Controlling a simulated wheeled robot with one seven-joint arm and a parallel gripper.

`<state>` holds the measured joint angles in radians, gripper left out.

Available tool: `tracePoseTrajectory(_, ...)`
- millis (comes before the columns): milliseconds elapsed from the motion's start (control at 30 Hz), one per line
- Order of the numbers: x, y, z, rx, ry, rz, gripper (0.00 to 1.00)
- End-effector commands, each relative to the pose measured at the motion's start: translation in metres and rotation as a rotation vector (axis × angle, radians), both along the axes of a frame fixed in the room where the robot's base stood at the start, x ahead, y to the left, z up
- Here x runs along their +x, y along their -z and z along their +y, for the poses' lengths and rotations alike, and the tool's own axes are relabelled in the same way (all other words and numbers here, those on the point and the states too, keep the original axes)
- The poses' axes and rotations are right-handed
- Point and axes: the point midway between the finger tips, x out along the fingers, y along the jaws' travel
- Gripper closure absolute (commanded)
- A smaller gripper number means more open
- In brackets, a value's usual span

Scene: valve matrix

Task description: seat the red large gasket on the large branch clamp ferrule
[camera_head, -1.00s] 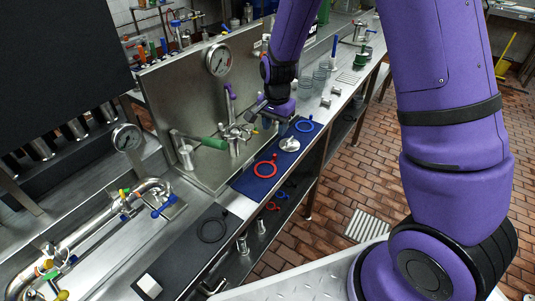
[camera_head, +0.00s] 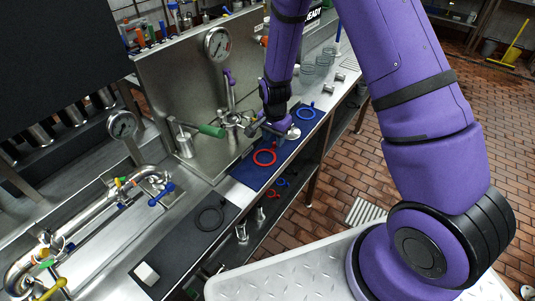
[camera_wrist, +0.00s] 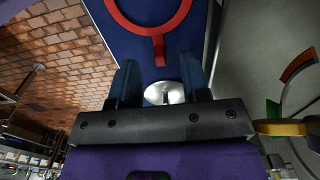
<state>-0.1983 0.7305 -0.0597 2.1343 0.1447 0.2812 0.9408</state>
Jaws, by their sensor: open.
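The red gasket (camera_head: 256,160), a ring with a small tab, lies flat on the blue mat (camera_head: 246,179) on the counter. Its tab (camera_wrist: 158,50) points toward my gripper in the wrist view. My gripper (camera_head: 275,136) is open and empty, low over the mat just beyond the ring; in the wrist view its two blue fingers (camera_wrist: 158,72) straddle the line of the tab, with the ring ahead of them. Steel pipework with a green-handled valve (camera_head: 211,130) stands left of the mat. I cannot tell which fitting is the large branch clamp ferrule.
A round steel part (camera_head: 293,132) sits on the mat close beside my gripper, and a blue gasket (camera_head: 305,113) lies farther back. A black gasket (camera_head: 210,217) lies on a dark mat in front. A gauge panel (camera_head: 160,85) stands behind. The counter edge drops to a lower shelf.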

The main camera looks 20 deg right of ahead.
Motion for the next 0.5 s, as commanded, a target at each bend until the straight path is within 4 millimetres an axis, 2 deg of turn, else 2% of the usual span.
tracePoseTrajectory(100, 0.0, 0.015, -0.001, 0.0, 0.001, 0.002, 0.57)
tracePoseTrajectory(200, 0.0, 0.022, -0.001, 0.0, 0.0, 0.0, 0.57)
tracePoseTrajectory(467, 0.0, 0.024, -0.001, 0.001, -0.001, -0.001, 0.57)
tracePoseTrajectory(500, 0.0, 0.024, -0.001, 0.001, -0.001, -0.001, 0.64)
